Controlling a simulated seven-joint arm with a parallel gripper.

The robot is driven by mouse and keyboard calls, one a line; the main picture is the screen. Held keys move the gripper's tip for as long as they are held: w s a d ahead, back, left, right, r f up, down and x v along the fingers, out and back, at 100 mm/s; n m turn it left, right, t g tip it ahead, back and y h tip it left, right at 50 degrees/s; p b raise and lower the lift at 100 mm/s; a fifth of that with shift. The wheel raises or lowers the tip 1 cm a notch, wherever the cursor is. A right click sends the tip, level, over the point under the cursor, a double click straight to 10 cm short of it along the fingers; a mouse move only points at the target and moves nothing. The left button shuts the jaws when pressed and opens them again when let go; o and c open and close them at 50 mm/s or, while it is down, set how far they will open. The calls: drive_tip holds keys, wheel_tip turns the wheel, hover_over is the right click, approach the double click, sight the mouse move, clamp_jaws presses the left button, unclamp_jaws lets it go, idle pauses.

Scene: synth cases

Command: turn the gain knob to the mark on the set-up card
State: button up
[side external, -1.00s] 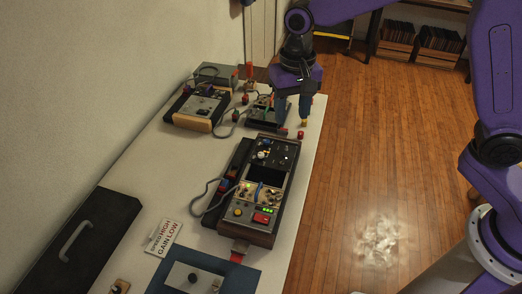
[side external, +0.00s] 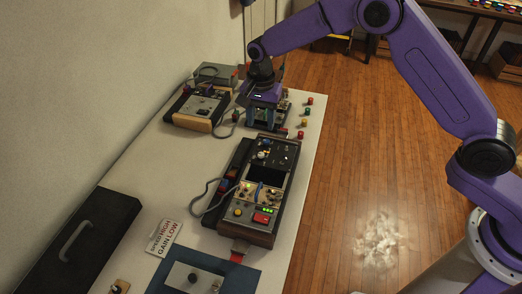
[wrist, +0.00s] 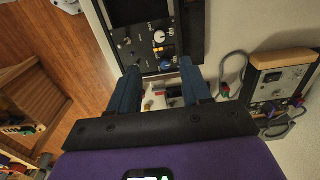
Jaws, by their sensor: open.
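The set-up card (side external: 165,238) lies at the near left of the bench and reads SPEED HIGH, GAIN LOW. A long dark console (side external: 287,176) stands mid-bench. Its far panel carries a white knob (wrist: 159,37) and a blue knob (wrist: 165,66); the labels are too small to read, so I cannot tell which is gain. My gripper (side external: 261,124) points down just beyond the console's far end, over a small board. In the wrist view my gripper (wrist: 160,82) is open, with nothing between its blue fingers, and the blue knob lies just past their tips.
A second wood-trimmed device (side external: 197,122) stands at the back left with cables. Several small coloured caps, including a green one (side external: 307,111), line the bench's right edge. A blue mat (side external: 240,278) and a black case with a handle (side external: 80,240) are in front.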

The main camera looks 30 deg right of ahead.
sight(261, 154)
wheel_tip(261, 154, down, 13)
drive_tip(key=shift+r, duration=0.2)
idle(0.3)
clamp_jaws()
